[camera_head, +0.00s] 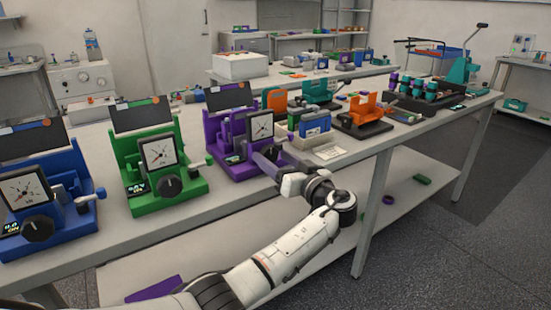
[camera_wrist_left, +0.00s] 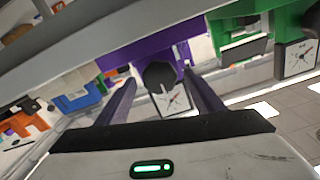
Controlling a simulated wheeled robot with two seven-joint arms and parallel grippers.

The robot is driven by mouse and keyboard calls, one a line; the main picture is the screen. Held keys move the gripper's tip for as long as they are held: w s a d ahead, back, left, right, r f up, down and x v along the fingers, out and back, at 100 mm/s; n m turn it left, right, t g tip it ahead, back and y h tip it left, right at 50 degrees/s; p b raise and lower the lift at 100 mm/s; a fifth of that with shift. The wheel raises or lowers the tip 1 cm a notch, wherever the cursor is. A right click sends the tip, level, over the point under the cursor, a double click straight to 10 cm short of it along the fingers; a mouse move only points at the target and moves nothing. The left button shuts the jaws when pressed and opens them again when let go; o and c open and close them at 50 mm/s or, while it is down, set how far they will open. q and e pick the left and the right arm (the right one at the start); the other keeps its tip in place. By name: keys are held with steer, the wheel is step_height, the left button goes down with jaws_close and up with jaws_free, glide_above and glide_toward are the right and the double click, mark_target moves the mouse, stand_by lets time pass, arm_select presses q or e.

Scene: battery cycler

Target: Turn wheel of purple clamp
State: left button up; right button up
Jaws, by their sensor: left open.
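The purple clamp (camera_head: 212,136) stands on the long bench, with a white dial gauge (camera_head: 261,126) and a small lit display on its front. My left gripper (camera_head: 266,160) is at the clamp's front right, where it largely hides the wheel in the head view. In the left wrist view, the clamp's purple body (camera_wrist_left: 135,50) appears upside down. Its black wheel (camera_wrist_left: 159,75) lies between the tips of my open left gripper (camera_wrist_left: 160,79), with a visible gap to each finger. I cannot tell the depth between wheel and fingertips. My right gripper is not in view.
A green clamp (camera_head: 150,200) and a blue clamp (camera_head: 62,225) stand to the left on the bench. An orange device (camera_head: 362,122) and a blue block (camera_head: 315,125) stand to the right. The bench's front edge (camera_head: 370,152) runs close to my left arm.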

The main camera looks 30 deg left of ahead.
arm_select(q)
steer(key=c, duration=1)
steer(key=shift+c, duration=0.2)
